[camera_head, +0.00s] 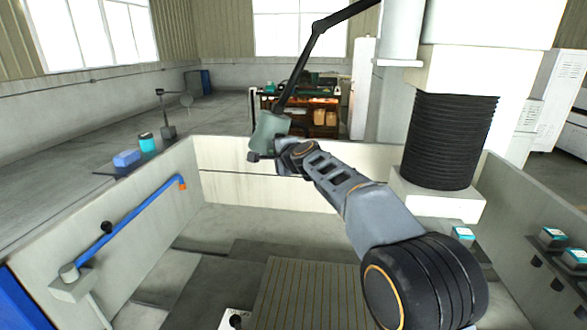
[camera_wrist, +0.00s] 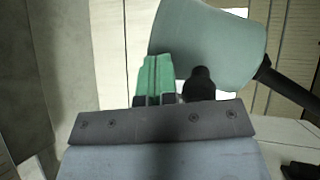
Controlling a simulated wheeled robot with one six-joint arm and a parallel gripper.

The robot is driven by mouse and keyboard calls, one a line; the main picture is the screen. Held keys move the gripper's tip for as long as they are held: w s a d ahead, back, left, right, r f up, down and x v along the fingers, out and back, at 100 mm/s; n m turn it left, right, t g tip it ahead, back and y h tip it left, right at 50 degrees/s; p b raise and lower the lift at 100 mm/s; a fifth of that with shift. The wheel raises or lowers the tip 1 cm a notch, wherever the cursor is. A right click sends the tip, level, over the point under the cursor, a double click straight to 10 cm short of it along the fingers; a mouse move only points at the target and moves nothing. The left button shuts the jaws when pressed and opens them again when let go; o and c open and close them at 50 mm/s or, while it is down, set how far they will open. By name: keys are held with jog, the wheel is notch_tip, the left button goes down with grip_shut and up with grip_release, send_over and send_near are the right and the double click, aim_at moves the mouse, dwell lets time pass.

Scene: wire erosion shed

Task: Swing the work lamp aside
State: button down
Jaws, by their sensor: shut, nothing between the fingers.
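The work lamp has a grey-green shade (camera_head: 270,133) on a black jointed arm (camera_head: 302,65) that comes down from the upper right, over the tank. In the wrist view the shade (camera_wrist: 215,42) fills the upper middle, with a black knob or handle (camera_wrist: 199,84) below it and its dark arm at right. My gripper (camera_wrist: 156,70) has green fingers, shut together and empty, beside the left edge of the shade and left of the black handle. I cannot tell whether they touch the lamp. In the head view the fingertips are hard to make out against the shade.
A pale-walled tank (camera_head: 265,155) with a slatted plate (camera_head: 305,295) lies below. A blue pipe (camera_head: 135,218) runs along its left wall. A black bellows column (camera_head: 452,140) stands at right. A blue box (camera_head: 127,158) and a teal can (camera_head: 147,143) sit beyond the left wall.

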jog(key=s+a+b+v, duration=0.1)
jog(key=a+b+v, duration=0.1)
jog(key=v, duration=1)
jog(key=shift+s, duration=0.6)
jog(key=shift+a, duration=0.1)
